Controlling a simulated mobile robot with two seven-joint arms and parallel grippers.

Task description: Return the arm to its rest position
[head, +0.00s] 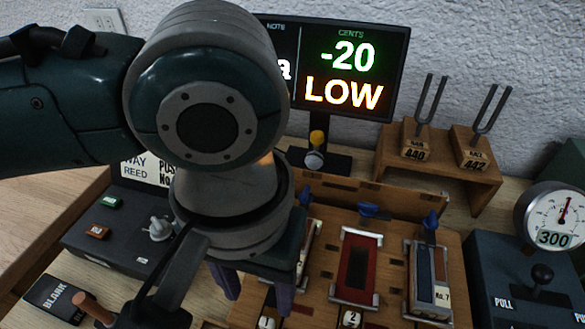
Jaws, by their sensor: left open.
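My left arm comes in from the left across the upper left of the head view, its dark green and grey wrist large in front. My left gripper (254,292) points down below the wrist, with two purple fingers apart. It is open, and I see nothing held between the fingers. The fingers are over the left part of the wooden piano-action board (390,270); whether they touch it I cannot tell. The wrist hides part of the board and of the display. My right gripper is not in view.
A display (350,70) reads -20 cents, LOW. Two tuning forks stand on a wooden rack (487,185). A gauge (553,220) tops a dark box at right.

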